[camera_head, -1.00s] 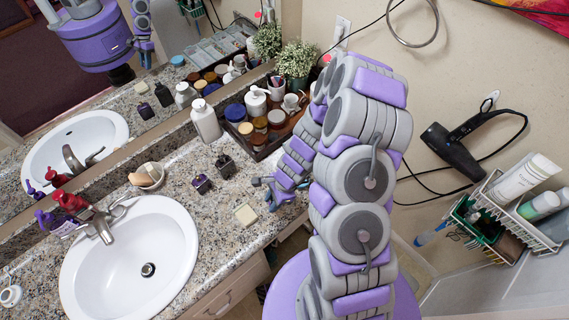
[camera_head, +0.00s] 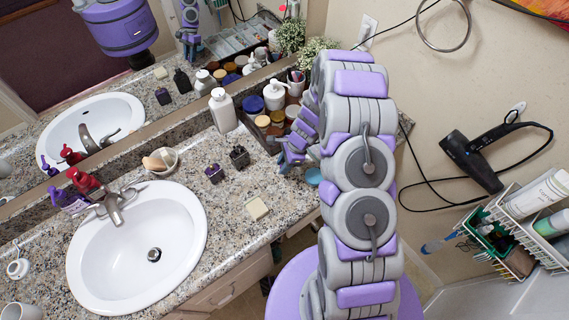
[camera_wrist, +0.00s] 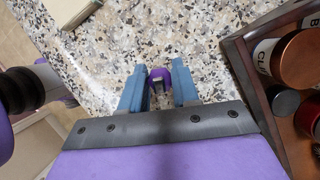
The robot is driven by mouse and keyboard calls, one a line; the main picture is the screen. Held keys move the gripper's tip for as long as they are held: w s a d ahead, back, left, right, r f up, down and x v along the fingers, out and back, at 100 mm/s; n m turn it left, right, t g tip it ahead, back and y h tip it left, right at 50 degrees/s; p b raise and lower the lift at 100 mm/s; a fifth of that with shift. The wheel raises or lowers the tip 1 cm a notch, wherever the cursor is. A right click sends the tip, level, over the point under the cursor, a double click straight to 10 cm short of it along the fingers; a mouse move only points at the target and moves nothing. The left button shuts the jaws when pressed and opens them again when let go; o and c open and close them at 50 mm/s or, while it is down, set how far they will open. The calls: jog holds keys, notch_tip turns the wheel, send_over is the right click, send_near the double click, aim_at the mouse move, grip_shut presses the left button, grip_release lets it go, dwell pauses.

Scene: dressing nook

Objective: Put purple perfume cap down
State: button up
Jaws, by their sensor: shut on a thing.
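The purple perfume cap (camera_wrist: 159,75) is between the two blue fingers of my gripper (camera_wrist: 159,88) in the wrist view. My gripper is shut on it, over the speckled counter (camera_wrist: 110,55). Whether the cap touches the counter is unclear. In the head view my gripper (camera_head: 284,160) is low over the counter, right of the bottles and in front of the dark tray; the cap cannot be made out there. A small dark purple bottle (camera_head: 215,173) and a black bottle (camera_head: 239,157) stand to its left.
The dark tray (camera_wrist: 240,68) of jars is close on the right in the wrist view. The sink (camera_head: 135,245) is at left.

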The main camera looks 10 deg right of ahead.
jog(key=shift+w+d+f, duration=0.15)
jog(key=shift+w, duration=0.65)
jog(key=shift+w+d, duration=0.3)
jog(key=shift+d, duration=0.1)
jog(key=f+b, duration=0.1)
jog(key=f, duration=0.2)
jog(key=shift+d+f, duration=0.2)
jog(key=shift+a+f, duration=0.1)
jog(key=shift+f, duration=0.05)
jog(key=shift+a, duration=0.3)
jog(key=o, duration=1)
jog(key=shift+d, duration=0.25)
jog(key=p+v, duration=0.2)
jog(key=v, duration=1)
